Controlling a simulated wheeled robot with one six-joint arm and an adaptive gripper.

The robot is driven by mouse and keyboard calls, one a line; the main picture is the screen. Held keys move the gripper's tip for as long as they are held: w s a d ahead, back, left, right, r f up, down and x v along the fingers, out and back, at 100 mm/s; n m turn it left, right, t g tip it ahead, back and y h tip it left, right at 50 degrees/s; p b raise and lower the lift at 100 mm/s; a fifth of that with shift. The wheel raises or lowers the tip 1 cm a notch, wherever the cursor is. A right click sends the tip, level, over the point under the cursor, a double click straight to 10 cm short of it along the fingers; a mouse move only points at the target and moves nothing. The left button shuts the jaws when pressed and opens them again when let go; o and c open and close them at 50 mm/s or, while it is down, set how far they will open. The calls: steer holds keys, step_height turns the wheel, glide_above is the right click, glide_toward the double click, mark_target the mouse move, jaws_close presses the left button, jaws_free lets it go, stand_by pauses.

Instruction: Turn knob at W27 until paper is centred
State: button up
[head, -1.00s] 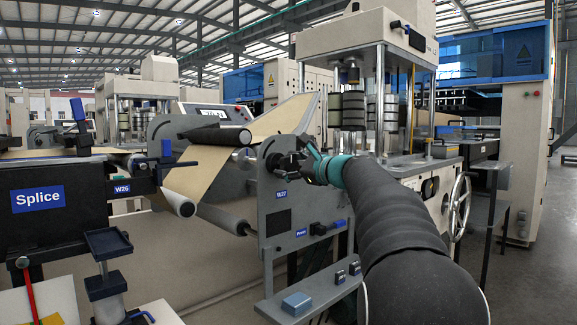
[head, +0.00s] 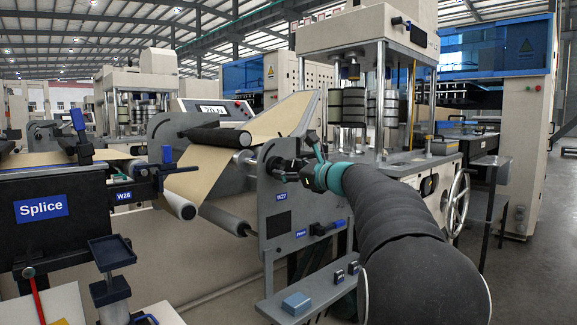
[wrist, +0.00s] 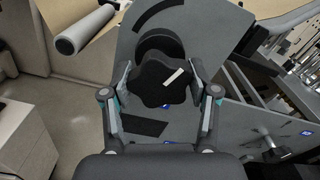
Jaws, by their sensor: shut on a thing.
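The black lobed knob (wrist: 152,82) with a white pointer mark fills the middle of the wrist view. It sits on the grey side plate (head: 278,255) by the W27 label (head: 281,196). My gripper (head: 287,166) is at the knob, one finger on each side of it, and is shut on it. The tan kraft paper (head: 198,172) runs over a dark roller (head: 216,135) left of the plate. I cannot tell from here whether the paper is centred.
The Splice table (head: 85,205) with the W26 label stands at left. A blue button box (head: 297,303) is on a ledge below the plate. A handwheel (head: 459,197) is at right. A tension display (head: 208,108) is behind the roller.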

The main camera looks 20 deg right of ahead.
steer(key=shift+r, duration=0.1)
steer(key=shift+m, duration=0.7)
steer(key=m, duration=0.4)
steer(key=shift+m, duration=0.4)
steer(key=m, duration=0.6)
steer(key=shift+m, duration=0.3)
steer(key=o, duration=1.2)
steer(key=shift+c, duration=0.2)
steer(key=v, duration=0.7)
